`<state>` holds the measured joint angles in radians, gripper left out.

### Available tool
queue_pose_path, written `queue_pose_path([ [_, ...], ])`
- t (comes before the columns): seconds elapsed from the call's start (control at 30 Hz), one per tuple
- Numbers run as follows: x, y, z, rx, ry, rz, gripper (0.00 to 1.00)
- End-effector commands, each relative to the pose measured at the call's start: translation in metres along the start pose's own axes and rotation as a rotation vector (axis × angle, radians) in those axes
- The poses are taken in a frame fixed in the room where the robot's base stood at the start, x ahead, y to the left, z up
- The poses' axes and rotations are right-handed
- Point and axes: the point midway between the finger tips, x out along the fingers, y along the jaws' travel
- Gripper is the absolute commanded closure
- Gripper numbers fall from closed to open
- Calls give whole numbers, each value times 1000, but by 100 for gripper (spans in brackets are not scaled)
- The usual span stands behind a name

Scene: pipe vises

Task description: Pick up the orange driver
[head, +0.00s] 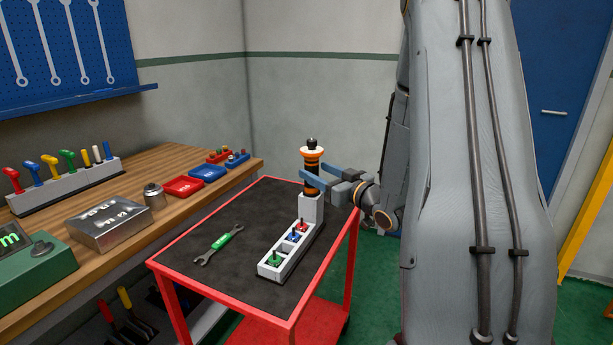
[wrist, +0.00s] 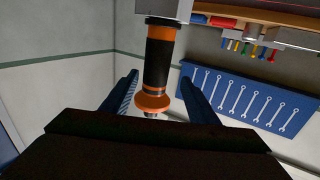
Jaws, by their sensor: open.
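The orange driver (head: 313,160) has a black grip with orange bands and a wide orange collar. It stands upright in the tall end of a light grey holder (head: 310,208) on the red cart. My gripper (head: 306,178) reaches in from the right with its blue fingers open at the driver's grip. In the wrist view the driver (wrist: 158,62) appears upside down between the two open fingers (wrist: 162,95), with a visible gap on the finger sides. The driver's lower end is hidden inside the holder.
Several small coloured bits, including a green one (head: 275,258), sit in the holder's low part. A green-handled wrench (head: 219,243) lies on the cart's black mat (head: 200,262). A wooden workbench (head: 150,240) with trays and tools stands at the left.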

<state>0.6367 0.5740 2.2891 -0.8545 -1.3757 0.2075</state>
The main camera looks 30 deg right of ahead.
Motion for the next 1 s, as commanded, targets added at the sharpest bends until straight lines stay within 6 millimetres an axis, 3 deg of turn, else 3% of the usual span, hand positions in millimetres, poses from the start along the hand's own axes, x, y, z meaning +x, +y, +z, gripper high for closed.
queue_pose_path([
  [0.37, 31, 1, 1, 2, 10, -6, 46],
  [0.7, 72, 6, 9, 1, 10, -5, 46],
  [1.0, 77, 6, 10, 1, 9, -3, 46],
])
